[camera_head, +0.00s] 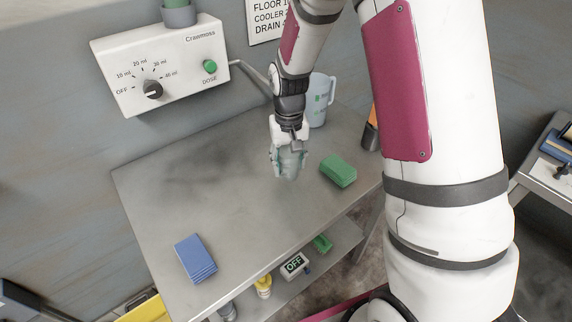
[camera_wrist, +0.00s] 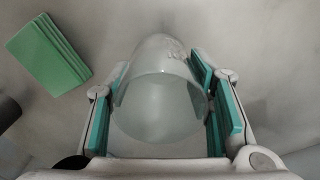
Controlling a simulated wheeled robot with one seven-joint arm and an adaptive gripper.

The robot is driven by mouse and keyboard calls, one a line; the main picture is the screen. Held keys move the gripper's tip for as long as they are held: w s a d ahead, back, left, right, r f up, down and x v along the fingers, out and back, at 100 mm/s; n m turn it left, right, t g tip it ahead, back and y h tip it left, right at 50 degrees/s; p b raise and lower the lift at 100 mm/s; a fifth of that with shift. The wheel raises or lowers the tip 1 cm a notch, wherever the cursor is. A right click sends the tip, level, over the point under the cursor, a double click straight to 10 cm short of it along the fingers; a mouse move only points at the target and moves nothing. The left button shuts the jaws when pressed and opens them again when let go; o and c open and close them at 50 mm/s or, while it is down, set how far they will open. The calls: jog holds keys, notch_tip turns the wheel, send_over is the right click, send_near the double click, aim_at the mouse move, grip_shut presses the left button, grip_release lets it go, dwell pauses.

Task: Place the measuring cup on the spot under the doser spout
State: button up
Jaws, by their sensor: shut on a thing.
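My gripper (camera_head: 287,150) is shut on a clear, pale measuring cup (camera_head: 291,166) over the steel table. In the wrist view the cup (camera_wrist: 160,105) sits between the teal finger pads of my gripper (camera_wrist: 162,112), with its wide round mouth facing the camera. I cannot tell if the cup touches the table. The doser (camera_head: 160,65) is a white wall box with a knob and a green button. Its thin spout pipe (camera_head: 250,73) leaves the right side and runs behind my arm. The spout's end and the spot under it are hidden or cannot be made out.
A pale jug (camera_head: 319,100) with a handle stands behind my gripper. A green sponge block (camera_head: 338,170) lies to its right, also in the wrist view (camera_wrist: 48,54). A blue stack (camera_head: 196,258) lies at the near left of the table (camera_head: 170,185). The table's left part is clear.

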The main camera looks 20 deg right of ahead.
aim_at(287, 166)
jog(key=shift+w+d+f, duration=0.1)
jog(key=shift+w+f, duration=0.05)
jog(key=shift+w, duration=0.95)
jog(key=shift+f+p, duration=0.35)
jog(key=shift+f, duration=1.35)
jog(key=shift+f, duration=0.15)
jog(key=o, duration=1)
jog(key=shift+o, duration=0.2)
